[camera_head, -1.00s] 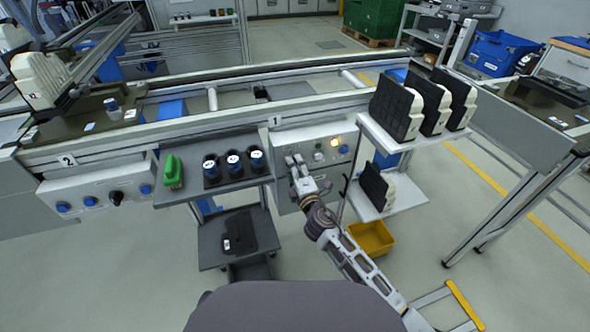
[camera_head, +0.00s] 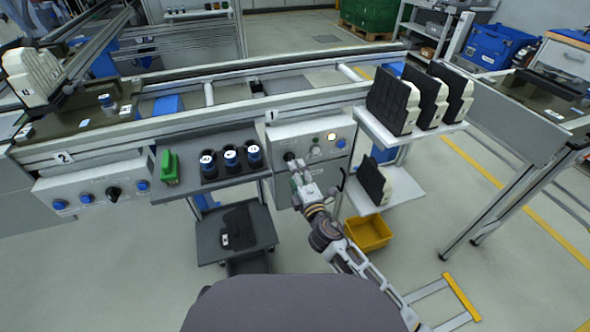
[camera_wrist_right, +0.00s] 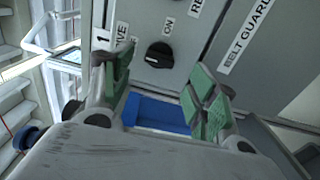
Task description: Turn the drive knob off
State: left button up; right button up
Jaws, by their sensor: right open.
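The drive knob (camera_wrist_right: 160,55) is a black round knob on the grey control panel marked 1 (camera_head: 270,140). It also shows in the head view (camera_head: 290,156), at the panel's left part. In the right wrist view a small pale mark sits on its lower left; its exact setting is hard to read. The printed word ON and part of the word DRIVE stand near it. My right gripper (camera_wrist_right: 162,85) is open, its green-padded fingers on either side of the view below the knob, with nothing between them. In the head view the right gripper (camera_head: 299,176) is just below the knob. My left gripper is not in view.
A lit lamp (camera_head: 331,136) and a blue button (camera_head: 341,143) are on the same panel. A grey shelf (camera_head: 228,176) with dark cups is at its left. A white rack (camera_head: 400,196) with black-and-white parts is close at right. A yellow bin (camera_head: 368,232) is below.

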jog(key=shift+v, duration=1.1)
jog(key=s+d+f+m+g+h, duration=0.2)
jog(key=d+f+m+g+h, duration=0.15)
jog(key=d+f+m, duration=0.35)
jog(key=s+d+f+m+g+h, duration=0.25)
jog(key=d+f+m+g, duration=0.3)
jog(key=f+m, duration=0.35)
pick_arm(q)
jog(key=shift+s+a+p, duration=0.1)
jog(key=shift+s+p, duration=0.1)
jog(key=shift+p, duration=0.45)
pick_arm(e)
jog(key=s+d+f+m+g, duration=0.1)
jog(key=s+d+f+g, duration=0.1)
jog(key=s+f, duration=0.7)
jog(key=s+d+f+m+g+y, duration=0.1)
jog(key=s+f+g, duration=0.3)
jog(key=s+f, duration=0.5)
jog(key=s+d+m, duration=0.1)
jog(key=s, duration=0.5)
jog(key=shift+d+g, duration=0.3)
jog(key=shift+d, duration=0.1)
